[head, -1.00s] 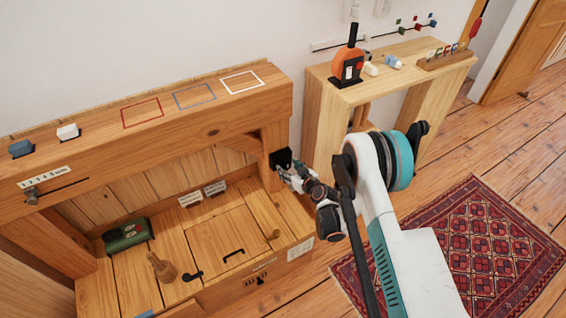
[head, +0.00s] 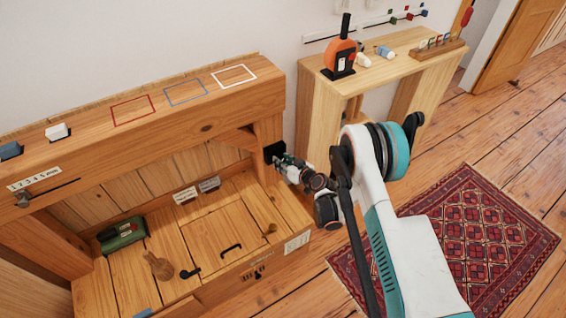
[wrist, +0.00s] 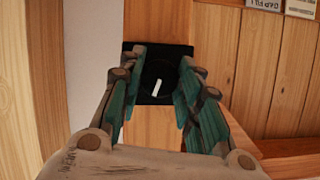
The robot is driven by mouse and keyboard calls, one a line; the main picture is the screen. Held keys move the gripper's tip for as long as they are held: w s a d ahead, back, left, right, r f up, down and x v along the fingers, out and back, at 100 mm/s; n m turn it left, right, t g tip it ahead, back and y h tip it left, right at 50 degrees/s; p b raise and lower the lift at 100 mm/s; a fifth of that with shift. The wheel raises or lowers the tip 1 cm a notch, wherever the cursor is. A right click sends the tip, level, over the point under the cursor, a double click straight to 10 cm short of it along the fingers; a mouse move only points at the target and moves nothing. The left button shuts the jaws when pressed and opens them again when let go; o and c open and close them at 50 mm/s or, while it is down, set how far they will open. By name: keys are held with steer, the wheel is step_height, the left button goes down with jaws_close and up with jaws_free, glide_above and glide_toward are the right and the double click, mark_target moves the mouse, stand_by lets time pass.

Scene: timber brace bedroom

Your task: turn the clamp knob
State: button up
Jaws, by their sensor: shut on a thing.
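The clamp knob (wrist: 157,82) is a round black dial with a white mark, set on a square black plate (wrist: 130,93). The mark is close to upright, leaning slightly, in the wrist view. In the head view the black plate (head: 273,149) is on the right post of the wooden bench. My gripper (wrist: 162,70) has its fingers on either side of the knob and is shut on it. The gripper (head: 281,161) hides the knob in the head view.
The bench shelf below holds a green box (head: 122,234) and a wooden peg (head: 159,266). A side table (head: 412,42) stands to the right with an orange device (head: 340,55) on it. A red rug (head: 475,235) lies on the floor.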

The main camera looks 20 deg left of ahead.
steer(key=shift+m+g+y, duration=0.5)
steer(key=shift+m, duration=0.5)
steer(key=o, duration=1)
steer(key=shift+o, duration=0.2)
steer(key=shift+r, duration=0.1)
step_height(320, 180, up, 10)
